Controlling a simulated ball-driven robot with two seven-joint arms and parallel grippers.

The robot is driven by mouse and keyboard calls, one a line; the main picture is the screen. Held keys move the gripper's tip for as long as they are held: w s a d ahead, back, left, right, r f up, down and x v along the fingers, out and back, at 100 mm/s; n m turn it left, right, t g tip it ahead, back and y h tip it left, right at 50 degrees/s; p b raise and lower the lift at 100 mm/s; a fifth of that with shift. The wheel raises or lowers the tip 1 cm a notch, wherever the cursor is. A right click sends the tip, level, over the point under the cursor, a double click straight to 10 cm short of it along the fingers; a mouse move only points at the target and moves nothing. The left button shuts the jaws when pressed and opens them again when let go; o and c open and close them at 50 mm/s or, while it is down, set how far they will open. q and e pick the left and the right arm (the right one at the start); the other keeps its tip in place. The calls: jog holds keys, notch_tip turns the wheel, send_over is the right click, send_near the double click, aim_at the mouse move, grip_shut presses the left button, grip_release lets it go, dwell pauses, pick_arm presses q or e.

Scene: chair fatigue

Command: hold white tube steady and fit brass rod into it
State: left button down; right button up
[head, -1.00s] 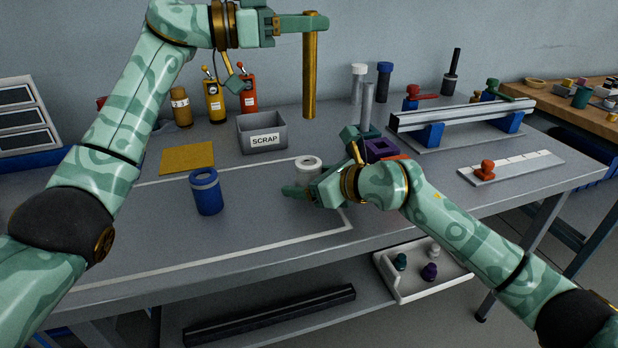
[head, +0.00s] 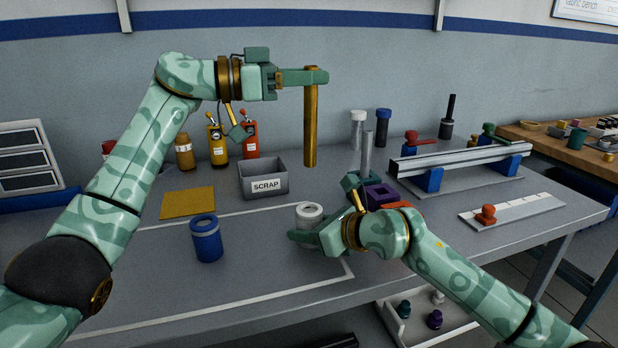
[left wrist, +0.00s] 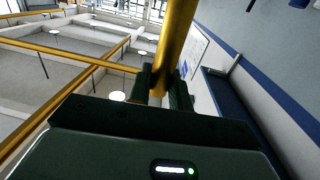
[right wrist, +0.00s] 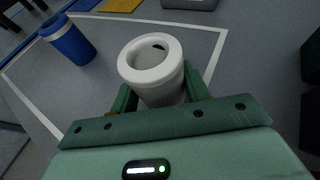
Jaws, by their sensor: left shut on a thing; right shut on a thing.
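The brass rod (head: 310,125) hangs upright from my left gripper (head: 312,77), which is shut on its upper end. The rod's lower end is in the air above the bench, higher than the white tube (head: 310,212) and apart from it. In the left wrist view the rod (left wrist: 174,45) runs between the fingers. The white tube stands upright on the bench, and my right gripper (head: 308,232) is shut around it. In the right wrist view the tube (right wrist: 152,62) shows its round open top between the fingers. Its lower part is hidden.
A blue cylinder (head: 206,240) stands left of the tube. A grey SCRAP bin (head: 264,181) is behind, with a yellow plate (head: 188,202) beside it. Purple and orange blocks (head: 380,195) and a metal rail fixture (head: 460,158) are at right. The bench between the blue cylinder and tube is clear.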

aim_at(305, 129)
pick_arm(q)
jog(key=shift+n+t, duration=0.5)
jog(key=shift+t, duration=0.3)
jog(key=f, duration=0.7)
jog(key=shift+s+d, duration=0.1)
jog(key=shift+d, duration=0.15)
jog(key=shift+f+n+t+y, duration=0.2)
jog(key=shift+n+t+y, duration=0.25)
jog(key=shift+t, duration=0.35)
jog(key=r, duration=0.1)
jog(key=r+n+t, duration=0.1)
jog(key=t+y, duration=0.1)
jog(key=shift+s+a+r+n, duration=0.2)
jog(key=shift+s+r+n, duration=0.05)
jog(key=shift+r+n, duration=0.15)
jog(key=shift+w+a+r+t+y, duration=0.1)
jog(key=shift+r+t+y, duration=0.15)
jog(key=shift+t, duration=0.15)
jog(key=shift+w+n, duration=0.1)
jog(key=shift+n, duration=0.15)
jog(key=shift+f, duration=1.95)
jog(key=shift+f, duration=0.2)
jog(key=shift+f, duration=3.75)
